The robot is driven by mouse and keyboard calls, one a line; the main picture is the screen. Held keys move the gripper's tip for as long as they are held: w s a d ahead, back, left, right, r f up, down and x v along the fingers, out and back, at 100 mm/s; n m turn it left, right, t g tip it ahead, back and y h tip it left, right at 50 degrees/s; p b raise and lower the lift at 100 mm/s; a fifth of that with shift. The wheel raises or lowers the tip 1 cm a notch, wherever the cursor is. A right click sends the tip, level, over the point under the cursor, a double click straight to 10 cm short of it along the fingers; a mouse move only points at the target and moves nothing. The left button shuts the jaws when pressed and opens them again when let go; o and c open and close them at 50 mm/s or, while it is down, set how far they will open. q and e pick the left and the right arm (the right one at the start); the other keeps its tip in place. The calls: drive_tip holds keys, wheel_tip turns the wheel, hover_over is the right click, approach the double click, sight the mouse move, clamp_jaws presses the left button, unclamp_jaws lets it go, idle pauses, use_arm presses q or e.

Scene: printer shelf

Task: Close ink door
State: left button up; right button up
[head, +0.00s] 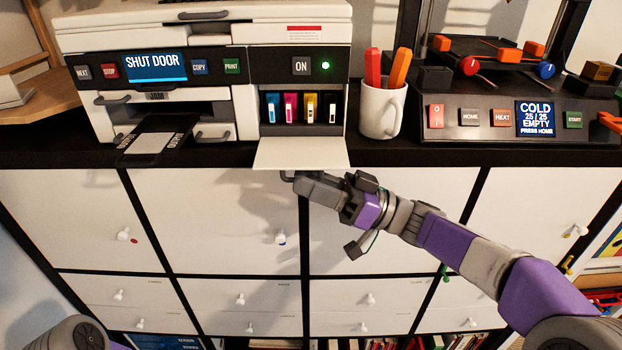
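The white printer (205,70) stands on the dark shelf top, and its screen (155,67) reads "SHUT DOOR". Its ink door (301,153) is a white flap folded down and out over the shelf's front edge. Behind it the ink bay shows black, magenta, yellow and cyan cartridges (291,107). My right gripper (290,177) is just below the door's front edge, pointing left. Its fingertips are small and partly hidden, so I cannot tell if they are open or touching the door. My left gripper is out of view; only part of my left arm shows at bottom left.
A white mug (381,110) with red and orange pens stands right of the ink bay. A 3D printer (520,105) with a "COLD" screen is farther right. The paper tray (158,140) sticks out at left. White cabinet doors (225,220) with knobs lie below.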

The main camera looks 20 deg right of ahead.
drive_tip(key=shift+c, duration=0.2)
clamp_jaws()
drive_tip(key=shift+r, duration=0.1)
